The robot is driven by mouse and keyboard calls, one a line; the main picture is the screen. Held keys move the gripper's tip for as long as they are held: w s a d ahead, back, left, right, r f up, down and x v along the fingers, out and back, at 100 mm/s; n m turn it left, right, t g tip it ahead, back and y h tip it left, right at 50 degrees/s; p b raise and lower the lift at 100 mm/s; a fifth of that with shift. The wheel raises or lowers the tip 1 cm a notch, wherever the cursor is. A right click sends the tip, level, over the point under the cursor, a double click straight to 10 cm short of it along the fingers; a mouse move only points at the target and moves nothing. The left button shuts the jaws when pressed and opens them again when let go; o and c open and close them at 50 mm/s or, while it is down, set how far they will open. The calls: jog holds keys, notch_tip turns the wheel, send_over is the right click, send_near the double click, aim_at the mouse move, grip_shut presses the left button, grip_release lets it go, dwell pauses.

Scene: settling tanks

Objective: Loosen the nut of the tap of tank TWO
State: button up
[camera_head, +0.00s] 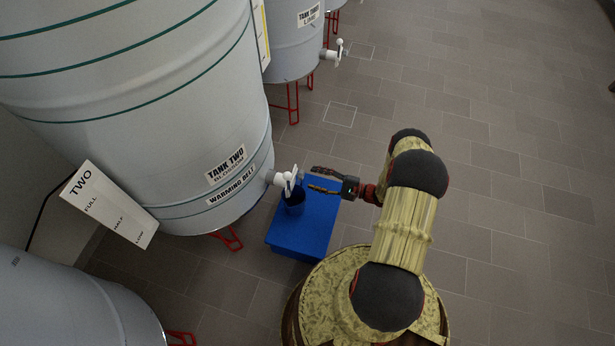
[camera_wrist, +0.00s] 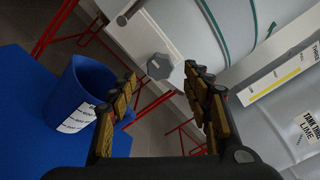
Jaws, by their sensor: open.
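Tank TWO (camera_head: 150,110) is the large pale tank with green bands at the left in the head view, with a "TANK TWO BLOSSOM" label. Its white tap (camera_head: 285,180) sticks out low on the right side. My gripper (camera_head: 314,179) is open and empty just right of the tap, pointing at it. In the wrist view, a grey faceted knob (camera_wrist: 160,67) shows beyond and between my open fingertips (camera_wrist: 162,78), apart from them. It looks like the tap's nut, but I cannot tell for certain. A dark blue cup (camera_head: 294,203) stands below the tap.
The cup stands on a blue box (camera_head: 303,230); it also shows close to the left finger in the wrist view (camera_wrist: 72,92). A lime tank (camera_head: 297,45) on red legs stands behind. A level board (camera_head: 112,205) leans at the left. Floor at the right is clear.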

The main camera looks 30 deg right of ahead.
jog(key=v, duration=0.7)
jog(key=shift+s+d, duration=0.1)
jog(key=shift+s, duration=0.05)
dwell(0.3)
